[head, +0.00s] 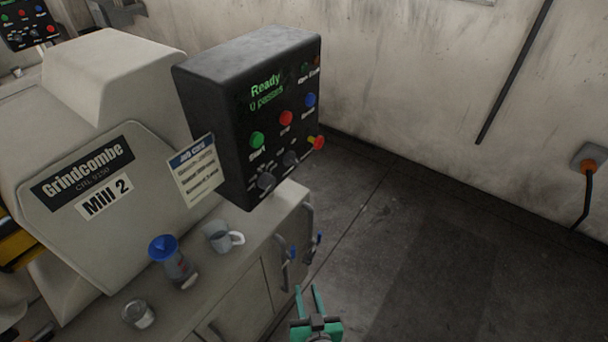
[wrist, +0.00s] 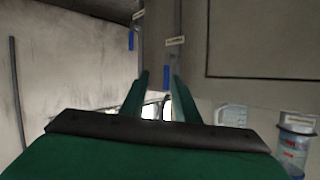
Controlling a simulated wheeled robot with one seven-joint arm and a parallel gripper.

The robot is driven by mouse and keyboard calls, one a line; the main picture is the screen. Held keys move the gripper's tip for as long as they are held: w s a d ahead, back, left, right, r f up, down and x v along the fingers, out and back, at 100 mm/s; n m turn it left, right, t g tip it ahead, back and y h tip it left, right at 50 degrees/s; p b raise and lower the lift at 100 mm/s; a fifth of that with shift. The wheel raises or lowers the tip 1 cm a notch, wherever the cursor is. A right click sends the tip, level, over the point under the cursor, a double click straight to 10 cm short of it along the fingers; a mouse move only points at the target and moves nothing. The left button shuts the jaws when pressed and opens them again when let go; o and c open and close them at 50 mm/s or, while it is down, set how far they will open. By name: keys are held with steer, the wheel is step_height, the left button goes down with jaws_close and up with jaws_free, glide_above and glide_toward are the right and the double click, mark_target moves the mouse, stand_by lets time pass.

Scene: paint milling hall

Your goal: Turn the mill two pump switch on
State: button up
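The Mill 2 control box (head: 222,125) stands on the bench beside the mill, its dark face turned right and its screen reading "Ready". Two dark rotary knobs sit low on that face, a nearer left knob (head: 267,181) and a farther right knob (head: 290,158). Their labels are too small to read, so I cannot tell which is the pump switch or how each is set. My gripper (head: 309,291) is below the box, over the floor side of the bench, clear of the knobs. In the wrist view its two green fingers (wrist: 160,77) are apart with nothing held.
Green (head: 257,140), red (head: 286,118) and blue (head: 310,100) buttons and a red-yellow knob (head: 318,143) share the panel. A mug (head: 219,238), a blue-topped bottle (head: 177,267) and a jar (head: 138,314) stand on the bench. Floor rightward is clear.

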steer(key=w+d+r+n+y, duration=0.1)
steer(key=w+r+n+y, duration=0.2)
steer(key=w+r, duration=0.45)
steer(key=n+g+y, duration=0.3)
steer(key=n+y, duration=0.6)
steer(key=n, duration=0.4)
glide_toward(298, 163)
steer(key=x, duration=0.8)
steer(key=shift+r, duration=0.1)
jaws_close()
